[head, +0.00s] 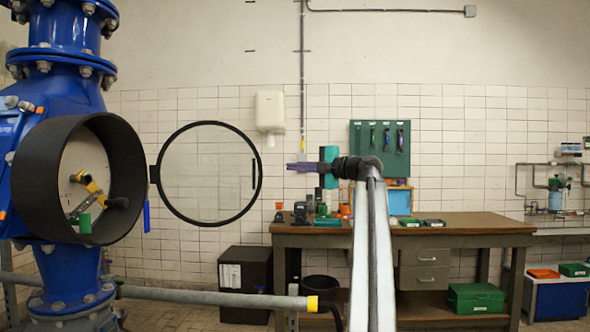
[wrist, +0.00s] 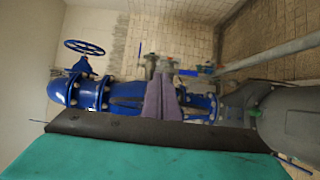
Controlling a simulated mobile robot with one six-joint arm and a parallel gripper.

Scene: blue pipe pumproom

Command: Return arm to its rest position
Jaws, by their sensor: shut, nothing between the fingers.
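My gripper (head: 303,167) is at the middle of the head view, at the end of my raised arm, and points left. Its purple fingers are together and hold nothing. The fingers also show in the wrist view (wrist: 161,98), closed, in front of blue pipework. The gripper hangs in free air, to the right of the open round glass door (head: 208,173) and apart from it. My arm's long pale link rises from the bottom of the head view to a dark joint just right of the gripper.
The blue pipe (head: 65,90) with a black round housing (head: 95,180) stands at the left. A workbench (head: 440,238) with tools and small boxes is behind my arm. A green tool board (head: 380,150) hangs above it. A grey rail (head: 215,297) runs low across the left.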

